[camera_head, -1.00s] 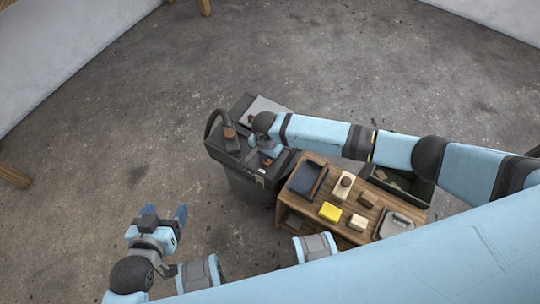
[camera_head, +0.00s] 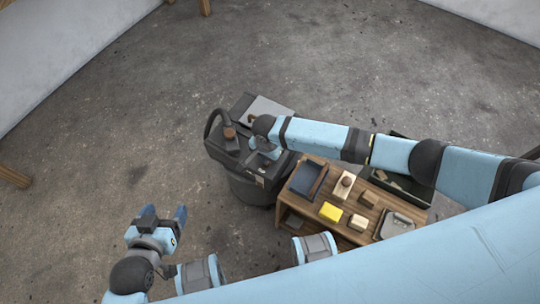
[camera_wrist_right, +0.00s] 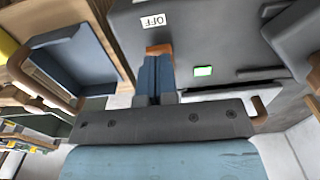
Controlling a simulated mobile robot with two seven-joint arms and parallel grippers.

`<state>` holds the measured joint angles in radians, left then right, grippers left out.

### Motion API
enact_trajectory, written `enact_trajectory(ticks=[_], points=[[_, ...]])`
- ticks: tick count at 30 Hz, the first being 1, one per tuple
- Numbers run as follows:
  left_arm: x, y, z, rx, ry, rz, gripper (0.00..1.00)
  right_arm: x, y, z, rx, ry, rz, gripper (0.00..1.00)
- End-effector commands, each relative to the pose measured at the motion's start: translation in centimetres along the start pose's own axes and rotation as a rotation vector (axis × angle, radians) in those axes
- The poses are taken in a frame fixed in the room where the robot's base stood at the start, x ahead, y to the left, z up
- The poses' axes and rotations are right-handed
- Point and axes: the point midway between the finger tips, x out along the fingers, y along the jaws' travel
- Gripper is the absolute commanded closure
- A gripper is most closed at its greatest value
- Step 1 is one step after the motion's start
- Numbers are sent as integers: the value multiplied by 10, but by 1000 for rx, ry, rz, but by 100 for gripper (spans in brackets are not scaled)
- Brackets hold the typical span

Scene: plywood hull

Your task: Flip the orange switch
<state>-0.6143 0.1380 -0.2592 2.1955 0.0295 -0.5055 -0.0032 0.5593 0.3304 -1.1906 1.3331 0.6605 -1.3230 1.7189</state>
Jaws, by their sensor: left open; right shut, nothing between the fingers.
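The orange switch (camera_wrist_right: 159,49) shows in the right wrist view on a dark grey machine panel (camera_wrist_right: 215,30), just below an "OFF" label (camera_wrist_right: 153,20). My right gripper (camera_wrist_right: 156,60) is shut and empty, with its blue fingertips at the switch's lower edge. They appear to touch it or nearly so; I cannot tell which. The fingers hide part of the switch. In the head view the right wrist is over the machine (camera_head: 222,152) and hides the switch. My left gripper (camera_head: 181,214) is open and empty, above bare floor at lower left.
A small green light (camera_wrist_right: 203,71) is lit on the panel. A wooden table (camera_head: 317,228) stands right of the machine with a dark blue tray (camera_head: 307,180), a yellow block (camera_head: 330,212) and several wooden blocks. Floor to the left is clear.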

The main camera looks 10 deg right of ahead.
Motion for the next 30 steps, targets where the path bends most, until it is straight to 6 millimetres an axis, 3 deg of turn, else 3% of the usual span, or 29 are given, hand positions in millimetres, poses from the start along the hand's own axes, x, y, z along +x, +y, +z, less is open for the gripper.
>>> enact_trajectory(ticks=[30], points=[[1, 1, 2, -4, 2, 4, 26, 12, 0, 0, 1, 0, 0, 100]])
